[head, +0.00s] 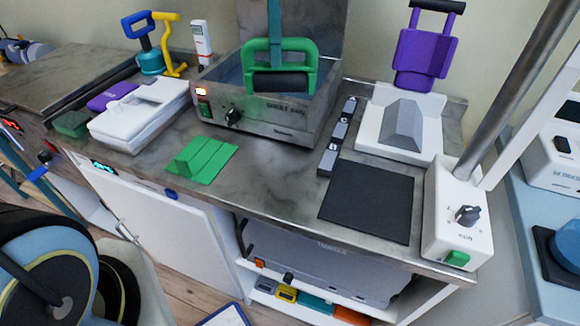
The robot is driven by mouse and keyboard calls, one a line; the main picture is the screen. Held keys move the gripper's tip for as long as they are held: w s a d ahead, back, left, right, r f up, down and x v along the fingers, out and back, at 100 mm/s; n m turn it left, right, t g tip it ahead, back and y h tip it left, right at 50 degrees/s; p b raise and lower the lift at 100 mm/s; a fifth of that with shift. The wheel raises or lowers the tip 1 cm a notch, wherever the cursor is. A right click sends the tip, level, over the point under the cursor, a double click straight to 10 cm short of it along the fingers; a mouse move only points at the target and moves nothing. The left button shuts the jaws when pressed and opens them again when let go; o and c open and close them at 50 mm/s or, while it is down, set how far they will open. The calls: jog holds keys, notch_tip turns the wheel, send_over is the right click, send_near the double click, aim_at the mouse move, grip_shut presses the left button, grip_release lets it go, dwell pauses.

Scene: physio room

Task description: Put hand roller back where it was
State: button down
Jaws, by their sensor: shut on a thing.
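What looks like the hand roller (280,66) is at the top middle: a green frame with a dark cylinder across its lower part and a teal shaft rising out of the picture. It shows over the open grey metal device (270,112). I cannot tell whether it rests in the device's basin or hangs above it. The upper end of the shaft is cut off by the top edge. I see no gripper fingers, so what holds the shaft, if anything, is hidden.
A purple piece with a black handle (425,50) stands behind a white base with a grey wedge (402,120). A black mat (368,199), green pad (207,160) and white knobbed box (458,215) are on the counter. Bare counter (270,175) lies between pad and mat.

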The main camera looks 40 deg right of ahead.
jog(key=shift+s+d+f, duration=0.1)
jog(key=shift+s+f, duration=0.15)
jog(key=shift+f, duration=0.05)
notch_tip(320, 180, down, 17)
jog(key=p, duration=0.2)
jog(key=shift+p, duration=0.4)
jog(key=shift+f, duration=0.2)
jog(key=c, duration=0.7)
grip_release()
